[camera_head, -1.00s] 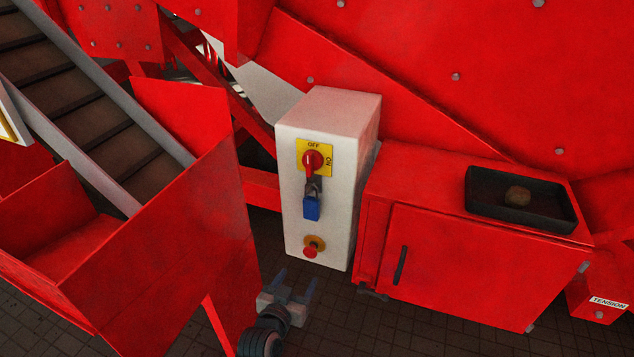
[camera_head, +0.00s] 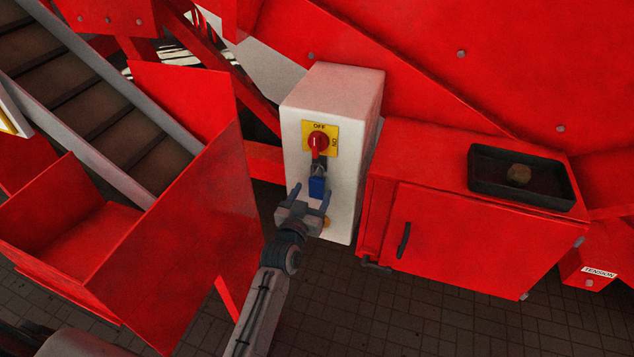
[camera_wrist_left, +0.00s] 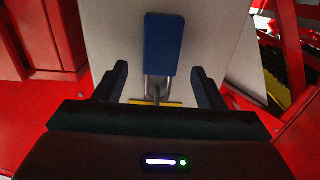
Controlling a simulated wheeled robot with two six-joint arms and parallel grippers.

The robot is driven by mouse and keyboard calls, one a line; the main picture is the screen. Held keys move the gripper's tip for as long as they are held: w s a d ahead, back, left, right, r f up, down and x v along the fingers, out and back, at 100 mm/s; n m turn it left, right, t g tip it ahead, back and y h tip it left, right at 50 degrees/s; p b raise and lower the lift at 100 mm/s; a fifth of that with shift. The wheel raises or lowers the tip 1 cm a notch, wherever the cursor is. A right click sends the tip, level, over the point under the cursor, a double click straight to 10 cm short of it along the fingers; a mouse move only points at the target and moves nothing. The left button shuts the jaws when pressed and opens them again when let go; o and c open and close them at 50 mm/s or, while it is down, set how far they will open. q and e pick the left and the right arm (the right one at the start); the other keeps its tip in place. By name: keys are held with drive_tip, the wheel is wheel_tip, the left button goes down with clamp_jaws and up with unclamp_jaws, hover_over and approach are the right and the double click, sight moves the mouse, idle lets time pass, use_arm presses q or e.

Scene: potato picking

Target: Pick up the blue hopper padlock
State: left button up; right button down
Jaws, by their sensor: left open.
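The blue padlock (camera_head: 317,187) hangs by its shackle below the red rotary switch (camera_head: 318,142) on the front of the white box. My left gripper (camera_head: 311,193) is open, its two fingers pointing up at the padlock's lower part. In the left wrist view the padlock's blue body (camera_wrist_left: 163,43) and grey shackle show ahead, in line with the gap between the fingers (camera_wrist_left: 160,84). The fingers look apart from the padlock on both sides. My right gripper does not show.
The white box (camera_head: 330,90) stands between a red hopper side panel (camera_head: 190,250) at left and a red cabinet (camera_head: 450,240) at right. A black tray (camera_head: 490,190) with a potato (camera_head: 519,174) lies on the cabinet. My gripper partly covers the box's lower button.

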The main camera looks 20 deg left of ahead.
use_arm(q)
drive_tip(key=shift+w+f, duration=0.1)
drive_tip(key=shift+w, duration=1.15)
drive_tip(key=shift+s, duration=0.1)
drive_tip(key=shift+c, duration=1.3)
drive_tip(key=c, duration=0.9)
drive_tip(key=shift+o, duration=0.2)
